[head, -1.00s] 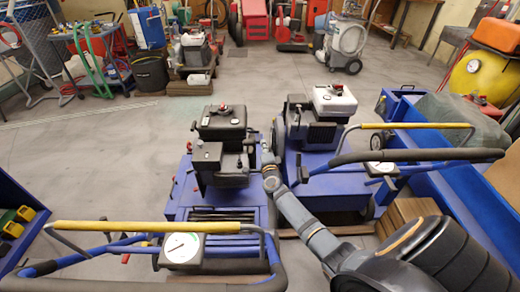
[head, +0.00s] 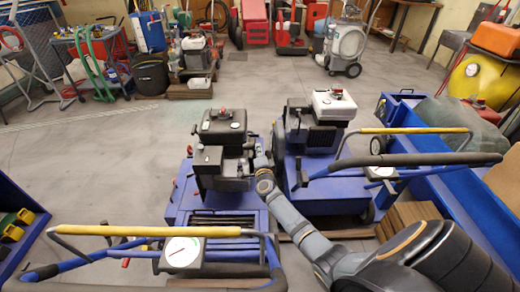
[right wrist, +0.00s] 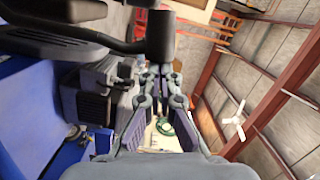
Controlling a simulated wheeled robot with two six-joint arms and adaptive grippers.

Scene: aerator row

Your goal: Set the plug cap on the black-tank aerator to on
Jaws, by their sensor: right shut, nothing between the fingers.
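The black-tank aerator stands left of centre in the head view, with a black fuel tank (head: 222,124) and black engine on a blue body (head: 215,210). My right gripper (head: 257,152) is at the right side of that engine, its tips small and partly lost against dark parts. In the right wrist view my right gripper (right wrist: 160,70) is shut and empty. A black cylinder on a dark arm (right wrist: 160,36) lies just beyond its fingertips; I cannot tell whether they touch, or whether it is the plug cap. My left gripper is not in view.
A white-tank aerator (head: 318,135) stands close on the right, leaving a narrow gap. The black-tank machine's yellow-topped handle (head: 150,230) and gauge (head: 182,252) are in front. A blue bin (head: 470,215) is at right. Open floor lies behind and left.

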